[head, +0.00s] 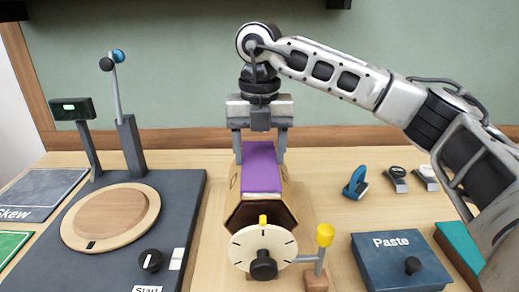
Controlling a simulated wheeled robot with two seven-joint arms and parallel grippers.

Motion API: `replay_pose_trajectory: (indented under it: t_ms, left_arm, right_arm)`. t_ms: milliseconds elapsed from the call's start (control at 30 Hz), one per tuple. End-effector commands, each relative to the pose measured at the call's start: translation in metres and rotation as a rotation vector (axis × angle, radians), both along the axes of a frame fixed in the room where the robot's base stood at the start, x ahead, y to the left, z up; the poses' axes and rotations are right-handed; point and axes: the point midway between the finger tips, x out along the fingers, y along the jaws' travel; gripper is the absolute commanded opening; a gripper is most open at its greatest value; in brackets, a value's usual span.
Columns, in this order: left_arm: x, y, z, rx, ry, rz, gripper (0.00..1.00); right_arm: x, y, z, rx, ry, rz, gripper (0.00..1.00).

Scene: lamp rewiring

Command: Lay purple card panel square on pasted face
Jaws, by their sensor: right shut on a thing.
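The purple card panel (261,169) lies along the upper face of a wooden six-sided block (236,212) in the middle of the table. My right gripper (259,157) comes down over the far part of the panel, with one finger at each side of it, and is shut on the panel. The panel looks lined up with the block's long edges. Any paste under the panel is hidden. My left gripper is not in view.
A cream dial (244,247) with a black knob fronts the block, beside a yellow-topped lever (325,236). A blue Paste box (398,264) is at right, near a blue-handled tool (355,183). A dark turntable unit (188,207) with a post stands at left.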

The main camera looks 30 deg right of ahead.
Motion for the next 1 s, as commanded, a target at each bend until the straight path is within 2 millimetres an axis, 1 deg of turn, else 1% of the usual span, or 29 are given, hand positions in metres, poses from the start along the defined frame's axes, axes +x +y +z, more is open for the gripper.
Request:
replay_pose_trajectory:
  t_ms: [900, 933, 1000]
  left_arm:
    - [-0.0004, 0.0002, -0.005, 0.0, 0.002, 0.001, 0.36]
    - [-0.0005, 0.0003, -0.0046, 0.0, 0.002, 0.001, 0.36]
    - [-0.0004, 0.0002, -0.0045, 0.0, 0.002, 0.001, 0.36]
  right_arm:
    - [0.0, -0.0001, -0.0071, 0.0, 0.0, 0.0, 0.39]
    - [0.0, -0.0001, -0.0066, 0.0, 0.0, 0.0, 0.69]
    - [0.0, -0.0001, -0.0065, 0.0, 0.0, 0.0, 0.86]
